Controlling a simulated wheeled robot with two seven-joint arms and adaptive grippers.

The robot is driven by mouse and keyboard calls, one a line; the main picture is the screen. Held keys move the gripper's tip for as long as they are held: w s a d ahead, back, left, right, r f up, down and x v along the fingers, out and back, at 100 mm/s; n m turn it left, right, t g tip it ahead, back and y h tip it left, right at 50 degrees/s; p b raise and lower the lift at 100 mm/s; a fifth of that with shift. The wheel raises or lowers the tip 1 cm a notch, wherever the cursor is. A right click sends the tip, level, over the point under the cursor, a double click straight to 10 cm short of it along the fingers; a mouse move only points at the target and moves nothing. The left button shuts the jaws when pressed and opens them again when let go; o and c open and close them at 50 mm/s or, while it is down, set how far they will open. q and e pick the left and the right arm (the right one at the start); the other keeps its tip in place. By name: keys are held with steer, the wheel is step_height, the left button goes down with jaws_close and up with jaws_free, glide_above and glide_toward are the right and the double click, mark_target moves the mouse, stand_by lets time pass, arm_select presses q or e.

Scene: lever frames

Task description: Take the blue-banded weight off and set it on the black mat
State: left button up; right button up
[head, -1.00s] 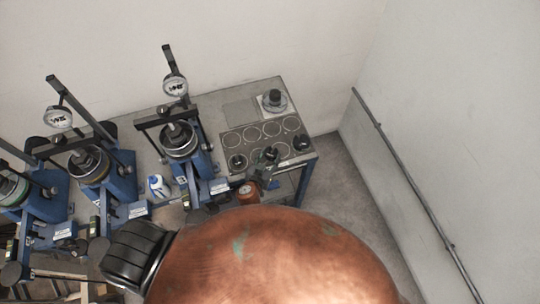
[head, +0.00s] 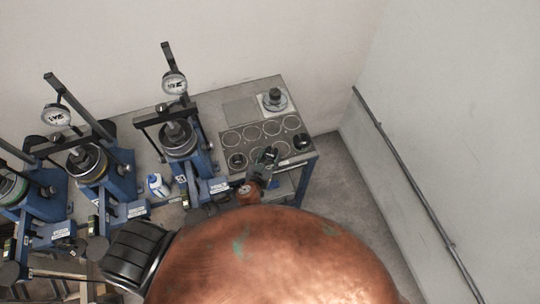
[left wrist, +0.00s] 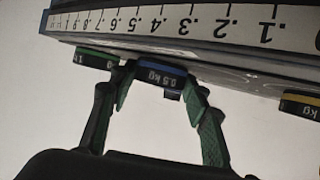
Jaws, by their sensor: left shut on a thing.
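The blue-banded weight (left wrist: 158,72), marked 0.5 kg, is between the green fingers of my left gripper (left wrist: 162,88) in the left wrist view. The fingers are shut on it. In the head view my left gripper (head: 268,157) is over the front of a dark mat with ring outlines (head: 254,143), and the weight is mostly hidden by the fingers. I cannot tell whether the weight touches the mat. My right gripper is not in view.
A green-banded weight (left wrist: 98,58) and a yellow-banded weight (left wrist: 302,104) stand either side in the wrist view, by a ruled edge (left wrist: 190,28). Behind the mat are a plain grey square (head: 240,112) and a scale-like device (head: 274,101). Lever frames (head: 180,140) stand left.

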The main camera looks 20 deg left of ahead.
arm_select(q)
steer(key=o, duration=1.5)
steer(key=shift+c, duration=0.2)
steer(key=shift+f, duration=0.1)
steer(key=v, duration=1.2)
